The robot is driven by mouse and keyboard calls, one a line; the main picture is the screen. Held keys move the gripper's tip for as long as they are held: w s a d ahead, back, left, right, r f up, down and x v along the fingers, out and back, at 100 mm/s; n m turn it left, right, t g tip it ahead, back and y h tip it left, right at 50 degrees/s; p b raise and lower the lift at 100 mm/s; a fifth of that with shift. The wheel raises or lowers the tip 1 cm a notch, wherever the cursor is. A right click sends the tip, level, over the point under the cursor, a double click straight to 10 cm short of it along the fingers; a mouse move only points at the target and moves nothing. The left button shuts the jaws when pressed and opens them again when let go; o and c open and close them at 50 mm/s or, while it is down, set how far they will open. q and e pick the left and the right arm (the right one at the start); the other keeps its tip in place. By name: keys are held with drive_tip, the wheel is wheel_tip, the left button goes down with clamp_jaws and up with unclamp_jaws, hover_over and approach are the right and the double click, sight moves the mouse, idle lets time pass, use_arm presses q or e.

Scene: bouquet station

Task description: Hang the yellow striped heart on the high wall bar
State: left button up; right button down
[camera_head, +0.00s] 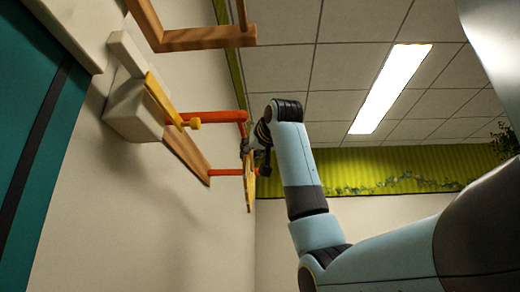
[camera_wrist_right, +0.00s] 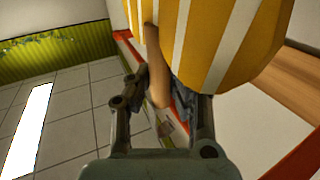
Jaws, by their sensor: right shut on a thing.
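The yellow striped heart (camera_wrist_right: 235,40) fills the top of the wrist view, with white stripes and a tan strip (camera_wrist_right: 156,70) running down between my fingers. In the head view the heart (camera_head: 249,192) shows nearly edge-on below my right gripper (camera_head: 252,150). My right gripper is shut on the heart, close to a red wall bar. The red bar's upper arm (camera_head: 215,116) and lower arm (camera_head: 225,172) stick out from a wooden board on the wall. The gripper and heart hide part of the bar. I cannot tell whether the heart touches it. My left gripper is not in view.
A wooden bar (camera_head: 208,39) juts from the wall above the red one. A yellow piece with a knob (camera_head: 165,102) sits by a pale block (camera_head: 132,110) at left. The wooden board (camera_head: 186,152) lies against the wall. Space right of the bar holds my arm.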

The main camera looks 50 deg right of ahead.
drive_tip(key=shift+w+a+f+b, duration=0.25)
drive_tip(key=shift+f+b, duration=0.1)
drive_tip(key=shift+f, duration=0.2)
drive_tip(key=shift+w+a+f+b, duration=0.15)
drive_tip(key=shift+w+f+b, duration=0.1)
drive_tip(key=shift+f+b, duration=0.25)
drive_tip(key=shift+w+a+f+b, duration=0.2)
drive_tip(key=shift+w+f+b, duration=0.05)
drive_tip(key=shift+f, duration=0.4)
drive_tip(key=c, duration=1.2)
unclamp_jaws()
drive_tip(key=shift+s, duration=0.1)
